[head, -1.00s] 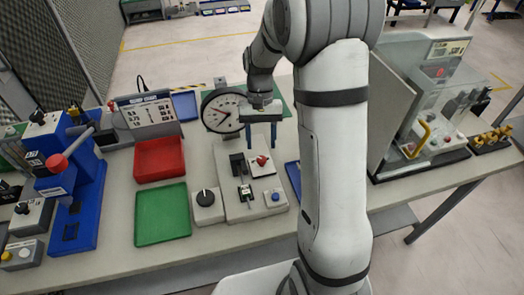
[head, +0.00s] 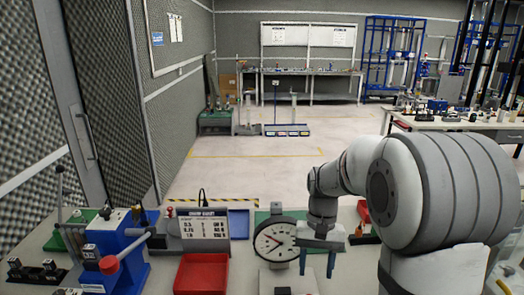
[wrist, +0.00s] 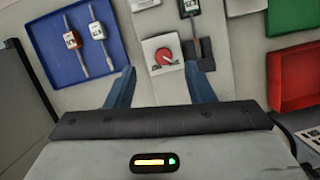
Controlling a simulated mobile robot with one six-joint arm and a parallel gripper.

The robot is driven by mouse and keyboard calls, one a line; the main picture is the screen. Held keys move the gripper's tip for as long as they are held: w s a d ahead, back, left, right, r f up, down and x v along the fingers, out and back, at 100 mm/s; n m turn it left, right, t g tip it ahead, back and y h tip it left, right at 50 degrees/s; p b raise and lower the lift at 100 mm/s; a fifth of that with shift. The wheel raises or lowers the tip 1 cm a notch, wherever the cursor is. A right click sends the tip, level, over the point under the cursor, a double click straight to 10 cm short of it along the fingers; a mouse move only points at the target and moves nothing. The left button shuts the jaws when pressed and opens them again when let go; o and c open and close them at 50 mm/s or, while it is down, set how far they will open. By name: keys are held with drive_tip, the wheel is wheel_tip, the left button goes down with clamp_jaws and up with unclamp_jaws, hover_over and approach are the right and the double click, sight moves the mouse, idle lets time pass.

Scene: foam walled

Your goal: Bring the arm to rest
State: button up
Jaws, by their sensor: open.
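My gripper (head: 317,262) hangs pointing down over the bench in the head view, just right of a round dial gauge (head: 279,240). In the wrist view its two blue fingers (wrist: 160,88) are spread apart with nothing between them. Beyond the fingertips lies a light plate with a red knob (wrist: 165,57). The fingers are apart from the knob. My arm's large grey and white links fill the right of the head view and hide the bench behind them.
A red tray (head: 203,272), a label board (head: 205,226) and a blue press with a red-knobbed lever (head: 112,255) stand left on the bench. A blue tray (wrist: 56,78) holds small tools. Beyond the bench is open floor, with shelves and another bench (head: 460,125) far back.

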drive_tip(key=s+r+n+t, duration=0.1)
drive_tip(key=s+r+t, duration=0.2)
drive_tip(key=s, duration=0.4)
drive_tip(key=s+r+n+t, duration=0.1)
drive_tip(key=s+r+t, duration=0.1)
drive_tip(key=s, duration=0.6)
drive_tip(key=shift+s+d+r+t+h, duration=0.15)
drive_tip(key=shift+d+r+t+h, duration=0.2)
drive_tip(key=shift+t, duration=0.35)
